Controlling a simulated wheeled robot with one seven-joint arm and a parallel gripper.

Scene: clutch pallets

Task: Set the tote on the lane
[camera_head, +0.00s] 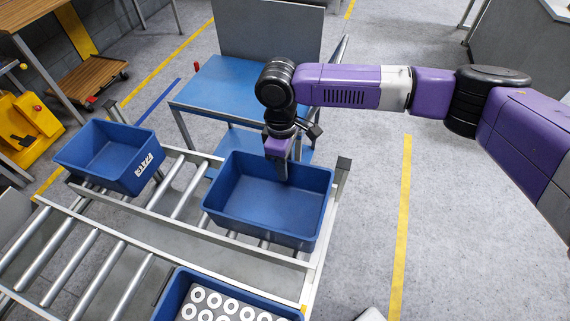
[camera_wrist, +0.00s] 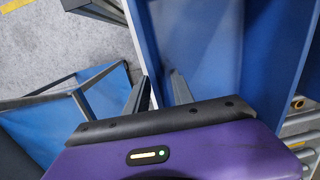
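An empty blue tote (camera_head: 305,225) sits at the right end of the roller lane, its underside mostly hidden. My gripper (camera_head: 283,172) points down at the tote's far wall. In the wrist view, my two fingers (camera_wrist: 158,85) are on either side of that wall of the tote (camera_wrist: 205,45), one outside and one inside. The gap between them is narrow, and whether they press on the wall is not clear. A second blue tote (camera_head: 128,178) with a white label stands farther left along the lane. The lane has metal rollers (camera_head: 70,268) between grey rails.
A blue tote with white rings (camera_head: 172,298) stands at the near edge. A blue-topped bench (camera_head: 220,92) is close behind the lane. A yellow machine (camera_head: 30,135) and a wooden-topped cart (camera_head: 92,78) are at left. Floor to the right is open.

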